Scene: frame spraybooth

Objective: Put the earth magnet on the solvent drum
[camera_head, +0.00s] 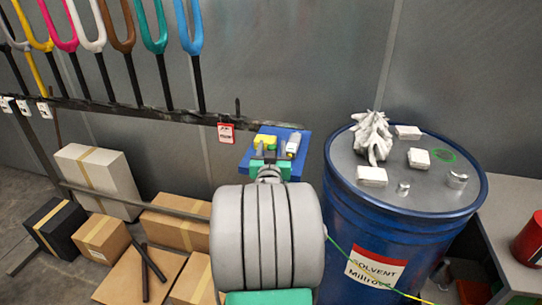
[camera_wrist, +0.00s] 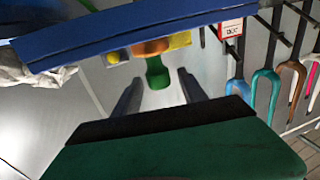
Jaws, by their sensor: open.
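The solvent drum (camera_head: 345,215) is large and blue and stands upright at the right, with a grey lid and a "SOLVENT" label. My gripper (camera_head: 270,158) is at the blue tray (camera_head: 250,168), left of the drum. In the wrist view its two open fingers (camera_wrist: 157,88) stand either side of a small green piece (camera_wrist: 157,72) with an orange part (camera_wrist: 150,47) at its top in the picture. This piece looks like the earth magnet, but I cannot be sure. My arm hides much of this spot in the head view.
On the drum lid are a crumpled rag (camera_head: 372,137), white blocks (camera_head: 372,175), small metal fittings (camera_head: 457,179) and a green ring (camera_head: 443,155). A yellow block (camera_head: 265,140) and a white cylinder (camera_head: 293,144) lie on the tray. A yellow-green cable (camera_head: 385,281) crosses the drum's front.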

